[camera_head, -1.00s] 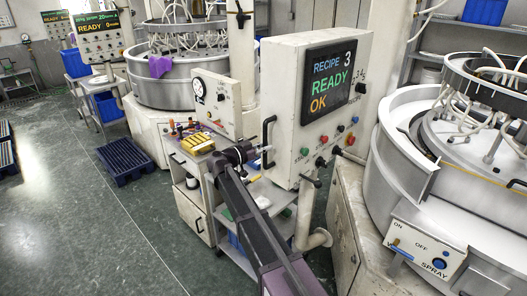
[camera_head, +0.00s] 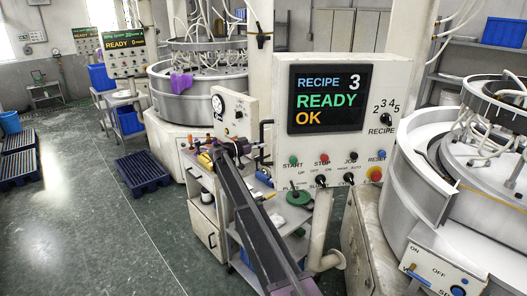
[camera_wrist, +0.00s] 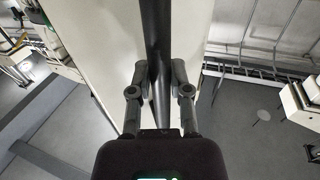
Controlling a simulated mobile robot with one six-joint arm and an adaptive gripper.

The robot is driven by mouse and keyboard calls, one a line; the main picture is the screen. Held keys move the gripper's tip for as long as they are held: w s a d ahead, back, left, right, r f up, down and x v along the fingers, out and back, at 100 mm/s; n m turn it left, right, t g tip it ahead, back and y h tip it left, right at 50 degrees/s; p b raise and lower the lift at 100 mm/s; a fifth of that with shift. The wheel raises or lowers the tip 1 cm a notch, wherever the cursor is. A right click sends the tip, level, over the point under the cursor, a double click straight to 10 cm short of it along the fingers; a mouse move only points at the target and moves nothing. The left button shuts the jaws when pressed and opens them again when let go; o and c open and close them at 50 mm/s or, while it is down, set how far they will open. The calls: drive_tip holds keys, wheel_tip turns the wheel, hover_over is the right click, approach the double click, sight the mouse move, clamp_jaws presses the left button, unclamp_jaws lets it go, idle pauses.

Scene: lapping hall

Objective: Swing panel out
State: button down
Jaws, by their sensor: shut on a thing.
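The panel (camera_head: 334,150) is a white control box on a post, with a dark screen reading "RECIPE 3 READY OK" and a row of knobs and buttons below. Its front faces my head camera almost squarely. A black bar handle (camera_head: 266,128) stands on its left side. My gripper (camera_head: 252,148) is at that handle, at the end of my arm. In the wrist view, the fingers of my gripper (camera_wrist: 159,80) are shut on the black handle bar (camera_wrist: 157,30), against the white side of the panel (camera_wrist: 115,40). The fingertips are partly hidden in the head view.
A round lapping machine (camera_head: 470,165) with a spray box (camera_head: 432,268) stands close on the right. A grey trolley (camera_head: 300,215) is below the panel. A gauge box (camera_head: 232,113) and cabinet stand behind my arm. Open green floor (camera_head: 95,240) lies on the left.

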drive_tip(key=shift+w, duration=0.45)
drive_tip(key=shift+w+r, duration=0.1)
drive_tip(key=shift+r, duration=0.05)
drive_tip(key=c, duration=0.6)
unclamp_jaws()
drive_tip(key=shift+w, duration=0.1)
drive_tip(key=shift+c, duration=0.2)
drive_tip(key=shift+o, duration=0.4)
drive_tip(key=shift+w+d, duration=0.1)
drive_tip(key=shift+w, duration=0.05)
drive_tip(key=shift+s, duration=0.25)
